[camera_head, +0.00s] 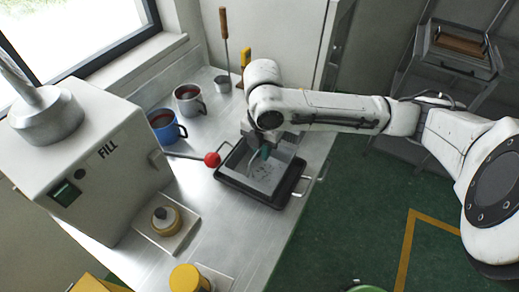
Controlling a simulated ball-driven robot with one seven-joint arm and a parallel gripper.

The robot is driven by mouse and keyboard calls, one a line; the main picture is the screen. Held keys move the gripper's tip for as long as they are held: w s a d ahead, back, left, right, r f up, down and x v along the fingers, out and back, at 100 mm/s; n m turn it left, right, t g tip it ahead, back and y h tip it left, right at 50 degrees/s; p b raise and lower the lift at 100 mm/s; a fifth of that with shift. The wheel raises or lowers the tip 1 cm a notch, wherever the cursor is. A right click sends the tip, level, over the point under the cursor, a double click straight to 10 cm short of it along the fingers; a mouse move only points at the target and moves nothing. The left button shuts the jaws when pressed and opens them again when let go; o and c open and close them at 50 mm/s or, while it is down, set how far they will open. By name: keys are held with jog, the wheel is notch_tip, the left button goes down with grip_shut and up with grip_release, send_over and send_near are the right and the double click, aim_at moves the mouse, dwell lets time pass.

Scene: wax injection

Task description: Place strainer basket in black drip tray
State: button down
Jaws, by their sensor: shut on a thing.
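The strainer basket (267,178) is a pale grey metal box with a dark speckled bottom. It lies within the outline of the black drip tray (281,203), in the middle of the view on the metal bench. I cannot tell whether it rests on the tray floor or hangs slightly above it. My gripper (262,152) points down from my arm over the basket's far side, shut on the basket near a small green part. My wrist hides part of the grip and the basket's far edge.
A red-knobbed lever (212,159) reaches close to the tray's left side. A blue mug (167,127), a white mug (189,100) and a small metal cup (222,84) stand behind. The FILL machine (85,165) fills the left.

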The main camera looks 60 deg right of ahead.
jog(key=shift+f, duration=0.15)
jog(key=c, duration=1.2)
grip_release()
jog(key=shift+o, duration=0.2)
notch_tip(320, 180, up, 12)
jog(key=shift+r, duration=0.15)
